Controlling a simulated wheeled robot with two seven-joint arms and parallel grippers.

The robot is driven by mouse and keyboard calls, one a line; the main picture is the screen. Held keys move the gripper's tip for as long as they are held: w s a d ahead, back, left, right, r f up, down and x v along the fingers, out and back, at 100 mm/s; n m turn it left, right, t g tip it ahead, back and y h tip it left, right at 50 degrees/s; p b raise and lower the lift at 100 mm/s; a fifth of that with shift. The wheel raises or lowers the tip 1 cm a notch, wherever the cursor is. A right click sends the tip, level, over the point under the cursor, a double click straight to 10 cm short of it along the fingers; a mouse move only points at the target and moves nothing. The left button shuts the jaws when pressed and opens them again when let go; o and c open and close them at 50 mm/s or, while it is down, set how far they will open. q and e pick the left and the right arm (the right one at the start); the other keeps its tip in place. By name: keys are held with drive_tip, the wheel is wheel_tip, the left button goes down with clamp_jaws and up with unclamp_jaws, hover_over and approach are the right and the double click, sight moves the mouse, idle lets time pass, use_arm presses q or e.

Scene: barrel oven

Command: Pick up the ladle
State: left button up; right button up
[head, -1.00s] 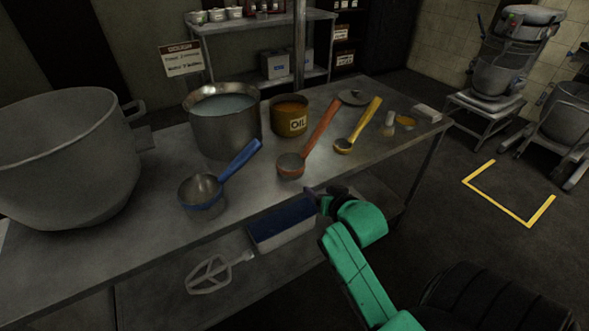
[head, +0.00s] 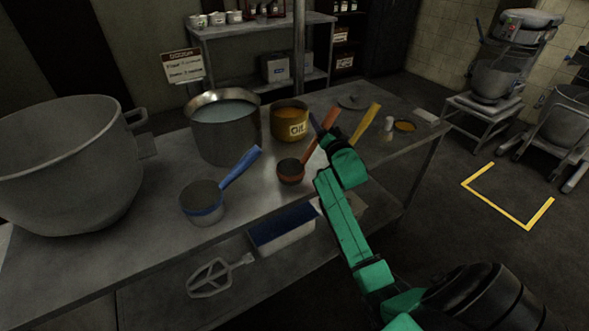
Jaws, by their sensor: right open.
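Three ladles are on the metal table. The blue-handled ladle (head: 205,203) is at the front left of the group. The orange-handled ladle (head: 291,173) is in the middle, its handle pointing up to the right. The yellow-handled ladle (head: 366,122) is to its right, its bowl hidden behind my right arm. My right gripper (head: 321,132) is open and empty above the table, overlapping the orange handle in the view. I cannot tell if it touches the handle. My left gripper is out of view.
A large mixing bowl (head: 68,165) fills the table's left end. A flat lid (head: 354,102) and an orange dish (head: 405,126) lie at the far right. A shelf below holds a blue-topped box (head: 285,230).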

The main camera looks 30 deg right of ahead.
drive_tip(key=shift+w+d+f, duration=0.1)
drive_tip(key=shift+w+d, duration=0.15)
drive_tip(key=shift+w, duration=0.4)
drive_tip(key=shift+s, duration=0.1)
drive_tip(key=shift+c, duration=1.2)
clamp_jaws()
